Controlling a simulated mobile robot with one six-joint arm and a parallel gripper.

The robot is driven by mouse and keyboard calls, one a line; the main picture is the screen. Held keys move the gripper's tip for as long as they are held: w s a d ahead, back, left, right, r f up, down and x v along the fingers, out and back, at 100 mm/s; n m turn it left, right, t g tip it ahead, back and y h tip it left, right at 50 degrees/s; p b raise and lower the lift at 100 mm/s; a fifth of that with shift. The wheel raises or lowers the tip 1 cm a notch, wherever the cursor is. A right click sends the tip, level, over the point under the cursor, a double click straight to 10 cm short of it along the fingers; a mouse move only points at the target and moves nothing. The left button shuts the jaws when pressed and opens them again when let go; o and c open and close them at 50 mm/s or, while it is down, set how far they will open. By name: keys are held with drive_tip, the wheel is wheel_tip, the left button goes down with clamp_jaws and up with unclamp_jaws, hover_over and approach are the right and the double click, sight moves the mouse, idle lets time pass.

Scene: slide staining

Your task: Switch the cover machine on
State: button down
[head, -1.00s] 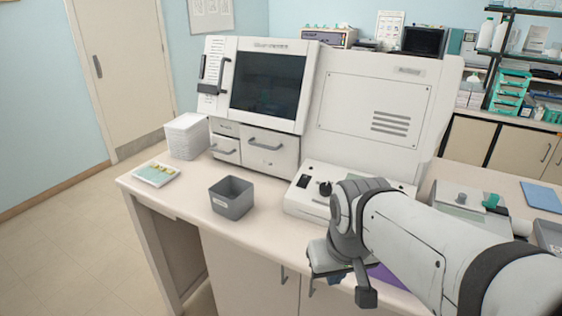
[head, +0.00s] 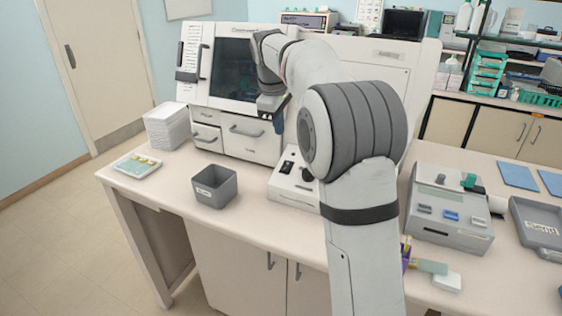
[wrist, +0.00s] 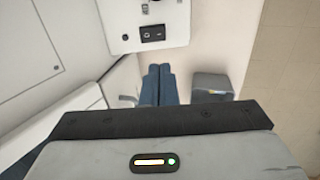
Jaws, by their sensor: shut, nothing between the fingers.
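The large white machine (head: 195,50) with a dark window (head: 233,68) stands at the back of the bench. In front of its right section is a low white control box (head: 290,188) with a black rocker switch and a dark knob. In the wrist view the rocker switch (wrist: 152,33) is clear, with the control box (wrist: 176,15) around it. I cannot tell its on or off position. My gripper (head: 278,128) is shut and empty, raised in front of the machine's drawers. In the wrist view its blue-grey fingertips (wrist: 160,70) point toward the switch, apart from it.
A grey bin (head: 214,188) sits left of the control box; it also shows in the wrist view (wrist: 212,82). A white stack (head: 170,128) and a slide tray (head: 137,164) are farther left. A grey device (head: 450,225) and a grey tray (head: 540,225) are on the right.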

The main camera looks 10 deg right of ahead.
sight(285, 169)
idle(0.3)
drive_tip(key=x, duration=1.4)
drive_tip(key=shift+s+p, duration=0.15)
drive_tip(key=shift+p, duration=0.25)
drive_tip(key=shift+d, duration=0.1)
